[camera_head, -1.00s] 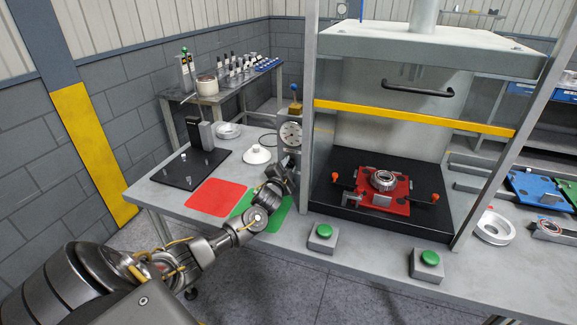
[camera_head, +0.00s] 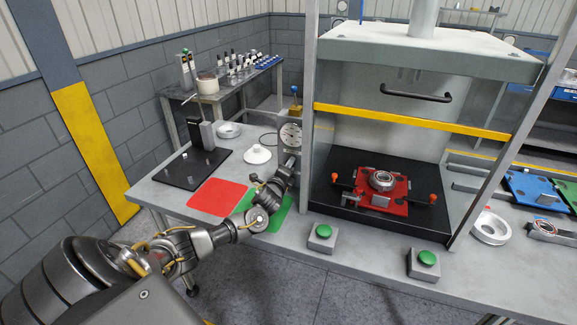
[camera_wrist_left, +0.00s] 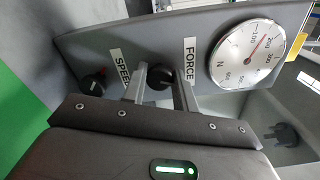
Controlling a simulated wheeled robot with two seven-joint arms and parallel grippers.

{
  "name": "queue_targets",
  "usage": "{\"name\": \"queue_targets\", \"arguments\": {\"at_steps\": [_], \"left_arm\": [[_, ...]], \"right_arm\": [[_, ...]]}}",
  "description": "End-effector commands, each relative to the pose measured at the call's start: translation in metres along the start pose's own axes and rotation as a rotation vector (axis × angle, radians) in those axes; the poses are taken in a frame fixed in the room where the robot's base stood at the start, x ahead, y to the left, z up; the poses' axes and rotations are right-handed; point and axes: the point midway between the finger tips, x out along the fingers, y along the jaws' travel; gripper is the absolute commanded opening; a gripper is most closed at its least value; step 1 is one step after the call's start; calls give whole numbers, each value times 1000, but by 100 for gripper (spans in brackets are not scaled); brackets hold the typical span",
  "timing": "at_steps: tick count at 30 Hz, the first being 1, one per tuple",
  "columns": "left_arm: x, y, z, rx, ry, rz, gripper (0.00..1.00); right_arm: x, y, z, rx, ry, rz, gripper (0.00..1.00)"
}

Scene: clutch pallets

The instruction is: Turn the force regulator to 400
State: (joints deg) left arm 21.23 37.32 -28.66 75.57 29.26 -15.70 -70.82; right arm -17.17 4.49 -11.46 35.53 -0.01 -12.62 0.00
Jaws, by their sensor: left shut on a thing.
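The force regulator is a black round knob (camera_wrist_left: 160,76) beside the FORCE label (camera_wrist_left: 190,58) on a grey panel. My left gripper (camera_wrist_left: 162,88) has its two fingers on either side of this knob and is shut on it. In the head view my left gripper (camera_head: 290,168) is at the panel just below the dial, and the knob is hidden there. The round white gauge (camera_wrist_left: 247,56), marked N, has a red needle pointing between 100 and 200, nearer 200. It also shows in the head view (camera_head: 291,134). My right gripper is not in view.
A second black knob (camera_wrist_left: 94,84) sits by the SPEED label (camera_wrist_left: 122,70). The press frame (camera_head: 309,110) stands just right of my gripper. A green mat (camera_head: 278,218) and red mat (camera_head: 217,197) lie on the table. Green buttons (camera_head: 323,231) stand at the front.

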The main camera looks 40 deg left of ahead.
Motion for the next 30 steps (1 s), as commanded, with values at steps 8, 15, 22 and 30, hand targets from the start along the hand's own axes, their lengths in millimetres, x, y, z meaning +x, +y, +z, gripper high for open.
{"name": "queue_targets", "arguments": {"at_steps": [8,15,22,30], "left_arm": [[0,-1,0,220,1,1,6],[0,0,0,343,1,1,6],[0,0,-1,399,2,1,6],[0,0,-1,412,2,2,6]], "right_arm": [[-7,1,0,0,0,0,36],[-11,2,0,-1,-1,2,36],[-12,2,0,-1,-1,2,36],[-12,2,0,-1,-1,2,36]]}}
